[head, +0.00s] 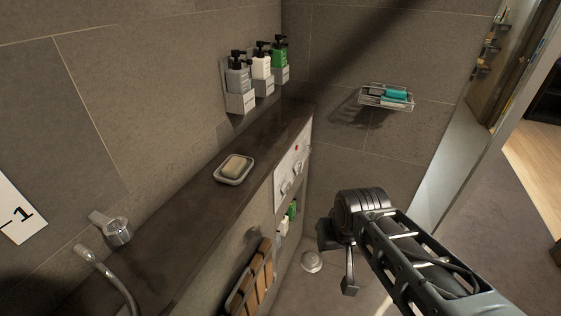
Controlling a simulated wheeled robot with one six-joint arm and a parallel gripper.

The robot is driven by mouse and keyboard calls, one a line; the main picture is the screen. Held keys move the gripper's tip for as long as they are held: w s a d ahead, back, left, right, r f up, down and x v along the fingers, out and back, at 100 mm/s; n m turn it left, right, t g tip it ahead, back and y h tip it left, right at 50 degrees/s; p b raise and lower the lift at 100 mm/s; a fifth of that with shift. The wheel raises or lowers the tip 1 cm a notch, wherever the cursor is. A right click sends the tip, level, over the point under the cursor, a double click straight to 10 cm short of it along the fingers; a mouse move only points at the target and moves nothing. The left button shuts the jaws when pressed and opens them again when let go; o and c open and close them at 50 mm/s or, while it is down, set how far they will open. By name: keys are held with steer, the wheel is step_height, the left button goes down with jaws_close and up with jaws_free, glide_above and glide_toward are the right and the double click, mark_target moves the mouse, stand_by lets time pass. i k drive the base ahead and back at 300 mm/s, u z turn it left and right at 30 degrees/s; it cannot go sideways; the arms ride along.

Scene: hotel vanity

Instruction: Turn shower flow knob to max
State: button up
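A pale control panel (291,165) is set in the front face of the dark ledge, with a small red mark near its upper right. Two metallic knobs show on it, a lower-left knob (285,187) and an upper-right knob (298,167). Which one sets the flow, and how far each is turned, is too small to tell. My gripper (337,262) is in front of the shower area, to the right of and lower than the panel in the picture, apart from both knobs. Its fingers are partly hidden by its own body, and nothing shows held in it.
A soap dish (233,181) with a soap bar sits on the ledge (175,220). A chrome tap (118,232) is at lower left. Pump bottles (262,62) hang on the wall, and a wire rack (387,97) is on the far wall. A slatted wooden item (252,278) sits below the ledge.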

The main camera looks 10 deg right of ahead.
mark_target(286, 186)
steer(key=z, duration=0.2)
steer(key=i, duration=0.4)
steer(key=u, duration=0.8)
